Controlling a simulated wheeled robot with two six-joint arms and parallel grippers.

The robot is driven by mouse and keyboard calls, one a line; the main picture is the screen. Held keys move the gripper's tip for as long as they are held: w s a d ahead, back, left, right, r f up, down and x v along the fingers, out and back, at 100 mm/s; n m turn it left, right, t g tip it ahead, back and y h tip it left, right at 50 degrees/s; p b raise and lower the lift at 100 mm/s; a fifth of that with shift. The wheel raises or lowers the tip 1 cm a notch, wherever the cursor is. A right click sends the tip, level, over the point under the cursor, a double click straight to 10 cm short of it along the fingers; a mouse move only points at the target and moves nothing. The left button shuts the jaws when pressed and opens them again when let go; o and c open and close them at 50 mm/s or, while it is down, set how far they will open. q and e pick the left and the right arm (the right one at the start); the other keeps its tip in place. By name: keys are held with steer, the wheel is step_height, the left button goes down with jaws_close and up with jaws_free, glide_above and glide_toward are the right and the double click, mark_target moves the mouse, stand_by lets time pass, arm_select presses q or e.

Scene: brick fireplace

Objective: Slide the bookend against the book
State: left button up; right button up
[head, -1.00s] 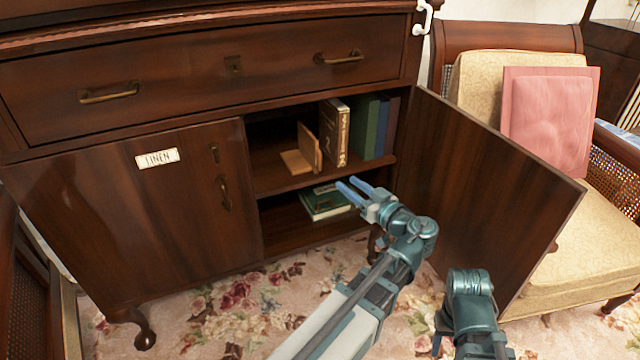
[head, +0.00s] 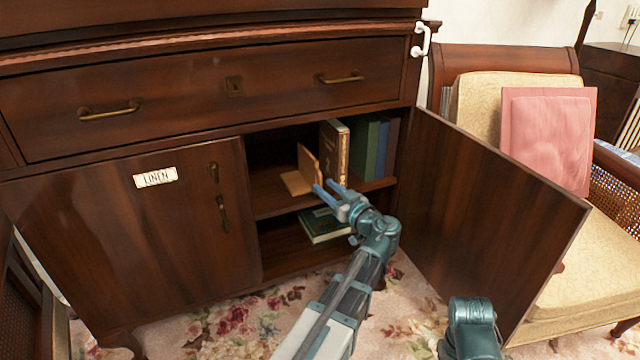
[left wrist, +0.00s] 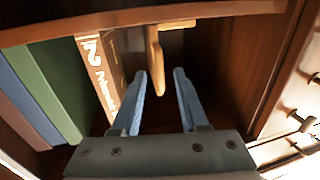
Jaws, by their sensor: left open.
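The wooden L-shaped bookend (head: 308,162) stands on the upper shelf inside the open cabinet, its flat base to the left. A brown book with pale lettering (head: 333,145) stands upright to its right, with a narrow gap between them. In the left wrist view the bookend (left wrist: 153,55) and the brown book (left wrist: 103,72) show apart. My left gripper (head: 326,190) is open and empty at the shelf front. In the left wrist view its blue fingers (left wrist: 161,82) point toward the bookend's upright, which lies between their lines. Only a link of my right arm shows; its gripper is out of view.
Green and blue books (head: 372,150) stand right of the brown book. A green-covered book (head: 325,225) lies on the lower shelf. The open cabinet door (head: 490,215) bounds the right side; the closed left door (head: 140,240) bounds the left. A chair (head: 570,250) stands beyond.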

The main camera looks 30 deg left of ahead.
mark_target(320, 184)
arm_select(q)
steer(key=shift+x, duration=1.7)
jaws_close()
steer(key=shift+s, duration=0.15)
